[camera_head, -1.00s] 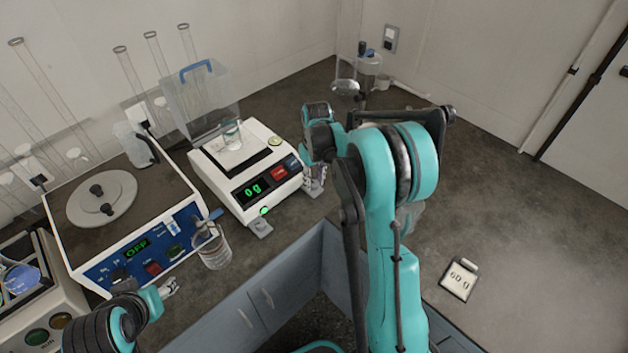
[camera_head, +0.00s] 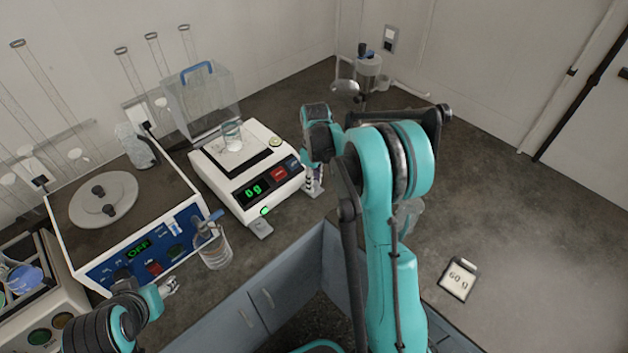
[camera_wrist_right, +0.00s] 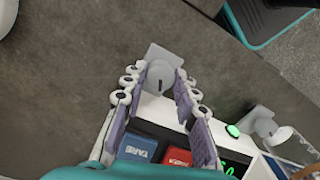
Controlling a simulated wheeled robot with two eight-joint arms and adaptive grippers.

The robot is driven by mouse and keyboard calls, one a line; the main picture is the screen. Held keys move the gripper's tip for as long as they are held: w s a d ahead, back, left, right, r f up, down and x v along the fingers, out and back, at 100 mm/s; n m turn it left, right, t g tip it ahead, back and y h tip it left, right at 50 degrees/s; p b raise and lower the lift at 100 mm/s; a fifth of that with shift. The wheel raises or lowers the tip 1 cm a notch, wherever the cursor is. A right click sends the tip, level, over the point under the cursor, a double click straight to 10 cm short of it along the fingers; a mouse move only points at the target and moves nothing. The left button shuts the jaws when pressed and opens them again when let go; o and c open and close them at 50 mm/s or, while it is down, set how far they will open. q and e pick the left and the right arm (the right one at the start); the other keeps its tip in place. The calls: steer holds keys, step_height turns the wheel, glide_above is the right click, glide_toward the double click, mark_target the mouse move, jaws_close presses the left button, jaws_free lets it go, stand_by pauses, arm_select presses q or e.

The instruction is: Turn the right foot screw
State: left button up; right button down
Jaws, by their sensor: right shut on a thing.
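The white balance (camera_head: 240,165) stands on the dark bench with a lit green display. Its right foot screw (camera_wrist_right: 159,76) is a pale grey knob with a dark slot, on a grey foot at the balance's corner. My right gripper (camera_wrist_right: 161,88) has one finger on each side of this screw and is shut on it. In the head view my right gripper (camera_head: 314,180) is beside the balance's right front corner and hides most of the screw. The left foot screw (camera_wrist_right: 262,127) is free. My left gripper (camera_head: 170,287) is small in view, in front of the blue-panelled device, apart from the balance.
A clear cover with a blue handle (camera_head: 200,105) is behind the balance. A card marked 60 g (camera_head: 459,279) lies on the open bench at right.

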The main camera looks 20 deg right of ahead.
steer(key=shift+n, duration=0.4)
steer(key=c, duration=1.2)
jaws_free()
steer(key=shift+o, duration=0.2)
steer(key=shift+r, duration=0.1)
step_height(320, 180, up, 12)
steer(key=shift+w+d, duration=0.1)
steer(key=shift+d, duration=0.05)
